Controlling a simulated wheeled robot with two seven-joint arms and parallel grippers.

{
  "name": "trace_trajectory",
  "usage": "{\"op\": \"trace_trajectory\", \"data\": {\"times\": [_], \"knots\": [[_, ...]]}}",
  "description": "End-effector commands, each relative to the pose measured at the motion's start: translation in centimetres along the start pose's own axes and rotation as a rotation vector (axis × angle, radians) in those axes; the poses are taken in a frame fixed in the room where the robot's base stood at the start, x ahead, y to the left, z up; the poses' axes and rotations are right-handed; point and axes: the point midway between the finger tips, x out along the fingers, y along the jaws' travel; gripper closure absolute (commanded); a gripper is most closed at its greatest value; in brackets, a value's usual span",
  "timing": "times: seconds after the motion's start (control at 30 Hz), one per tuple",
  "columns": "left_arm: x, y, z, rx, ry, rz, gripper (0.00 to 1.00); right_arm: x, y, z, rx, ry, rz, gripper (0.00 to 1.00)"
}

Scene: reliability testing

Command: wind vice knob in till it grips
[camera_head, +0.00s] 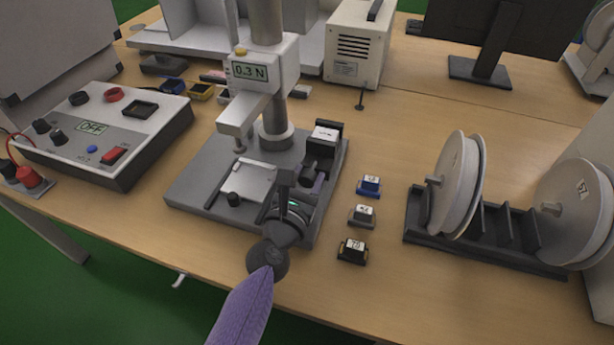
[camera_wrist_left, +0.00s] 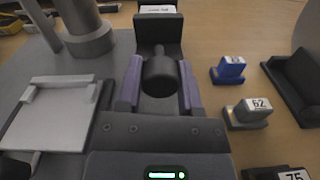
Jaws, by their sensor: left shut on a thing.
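The vice (camera_head: 324,142) is a dark block with a white-labelled top at the right rear of the grey test stand base. It also shows at the top of the left wrist view (camera_wrist_left: 158,34). Its dark round knob (camera_wrist_left: 160,76) faces my wrist camera on a short shaft. My left gripper (camera_head: 303,180) has its two purple-padded fingers on either side of the knob and is shut on it. In the head view the gripper mostly hides the knob. The vice's inner jaws cannot be made out. My right gripper is not in view.
The test stand (camera_head: 262,84) reads 0.3 N, its head above a pale plate (camera_head: 248,181) left of my gripper. Small labelled blocks, one blue (camera_head: 369,186), stand to the right. A spool rack (camera_head: 490,240) is farther right. A control box reading OFF (camera_head: 105,130) is left.

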Motion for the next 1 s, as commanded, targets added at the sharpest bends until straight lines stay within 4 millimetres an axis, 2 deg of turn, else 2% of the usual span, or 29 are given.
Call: {"op": "trace_trajectory", "data": {"times": [0.53,1.0], "knots": [[0.0,0.0,0.1,0.501,0.013,-0.001,1.00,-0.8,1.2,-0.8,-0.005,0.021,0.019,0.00],[0.0,-0.1,0.1,0.929,0.024,-0.002,1.00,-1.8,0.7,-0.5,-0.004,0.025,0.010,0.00]]}}
